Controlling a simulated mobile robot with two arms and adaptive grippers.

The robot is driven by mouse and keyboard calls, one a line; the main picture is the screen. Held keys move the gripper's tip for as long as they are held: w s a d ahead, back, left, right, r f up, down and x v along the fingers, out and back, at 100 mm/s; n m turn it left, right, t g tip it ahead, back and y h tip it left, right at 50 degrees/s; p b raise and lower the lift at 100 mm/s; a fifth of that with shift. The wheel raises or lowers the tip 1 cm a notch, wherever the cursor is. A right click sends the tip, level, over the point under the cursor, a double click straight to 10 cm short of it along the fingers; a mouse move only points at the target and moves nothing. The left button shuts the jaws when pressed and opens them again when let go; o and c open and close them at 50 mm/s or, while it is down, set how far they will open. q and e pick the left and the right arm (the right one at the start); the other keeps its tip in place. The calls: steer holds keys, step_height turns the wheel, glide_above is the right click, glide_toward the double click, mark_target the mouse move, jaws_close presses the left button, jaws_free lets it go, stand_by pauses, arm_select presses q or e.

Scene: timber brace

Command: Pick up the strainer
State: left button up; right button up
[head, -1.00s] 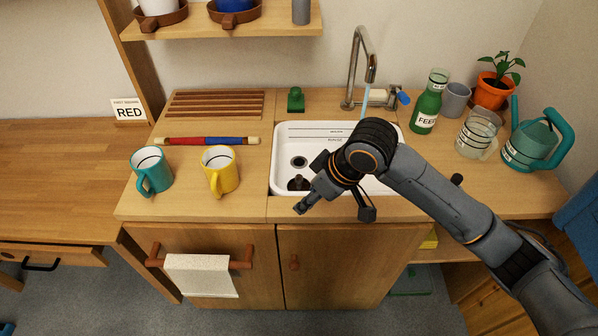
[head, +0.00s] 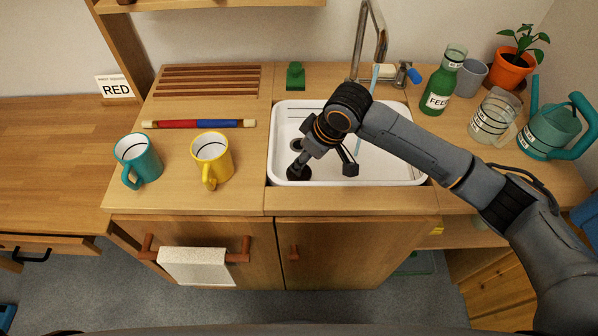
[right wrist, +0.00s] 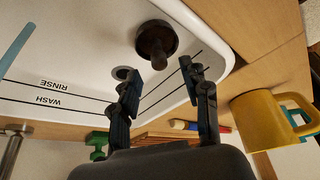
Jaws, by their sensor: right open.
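The strainer (right wrist: 157,42), a dark round piece with a brown knob, sits in the white sink (right wrist: 80,60) in the right wrist view. It lies apart from the round drain hole (right wrist: 124,73). In the head view the dark strainer (head: 298,173) shows at the sink's front left, partly hidden by my right gripper (head: 327,160). In the right wrist view my right gripper (right wrist: 160,72) is open and empty, with the strainer just beyond and between its fingertips. I cannot tell the exact gap. My left gripper is not in view.
A yellow mug (head: 212,160) and a teal mug (head: 139,160) stand left of the sink. A green bottle (head: 441,85), glass jar (head: 492,118) and watering can (head: 550,130) stand to the right.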

steer(key=x, duration=0.4)
steer(key=shift+d, duration=0.15)
steer(key=shift+f, duration=0.4)
steer(key=shift+w+a+f, duration=0.1)
steer(key=shift+a+f, duration=0.05)
steer(key=shift+a, duration=0.05)
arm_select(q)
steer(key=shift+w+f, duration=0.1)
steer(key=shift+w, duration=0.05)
arm_select(e)
jaws_close()
